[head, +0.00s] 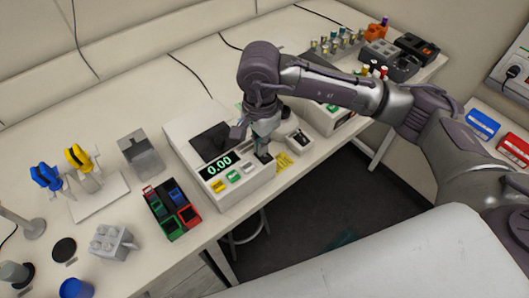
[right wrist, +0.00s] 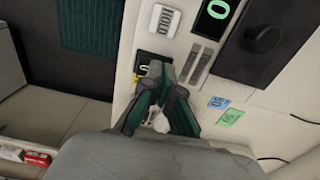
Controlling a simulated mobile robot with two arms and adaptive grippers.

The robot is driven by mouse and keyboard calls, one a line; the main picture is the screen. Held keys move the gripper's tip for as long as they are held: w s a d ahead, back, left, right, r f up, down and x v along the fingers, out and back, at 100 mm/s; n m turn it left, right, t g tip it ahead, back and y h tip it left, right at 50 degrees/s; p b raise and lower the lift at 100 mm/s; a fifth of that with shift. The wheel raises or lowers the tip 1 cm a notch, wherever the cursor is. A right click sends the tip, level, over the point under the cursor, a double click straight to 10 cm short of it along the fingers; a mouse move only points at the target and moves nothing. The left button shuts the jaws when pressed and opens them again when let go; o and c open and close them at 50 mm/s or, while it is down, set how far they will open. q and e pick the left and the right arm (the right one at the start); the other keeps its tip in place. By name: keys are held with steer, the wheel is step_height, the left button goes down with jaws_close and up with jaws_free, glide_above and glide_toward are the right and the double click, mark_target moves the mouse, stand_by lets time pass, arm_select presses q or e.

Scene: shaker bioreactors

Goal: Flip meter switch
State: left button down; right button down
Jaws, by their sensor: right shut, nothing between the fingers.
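The meter (head: 185,140) is a pale box on the bench with a lit green display (head: 219,165) reading 0.00. Yellow, green and white buttons sit below the display. Its black switch, marked 0, shows in the right wrist view (right wrist: 143,64) beside the white HOLD button (right wrist: 165,20). My right gripper (head: 262,150) points down at the right end of the meter's front panel. In the right wrist view the gripper's fingertips (right wrist: 161,72) are together, empty, and right at the switch, partly covering it. I cannot tell whether they touch it. My left gripper is not in view.
A small box with a black top (head: 300,141) stands just right of the meter. A colored block rack (head: 172,212), a grey holder (head: 140,153) and pliers on a stand (head: 100,195) are to the left. More equipment stands behind my right arm. The bench front edge is close.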

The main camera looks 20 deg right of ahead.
steer(key=shift+r+p, duration=1.2)
steer(key=shift+r, duration=2.25)
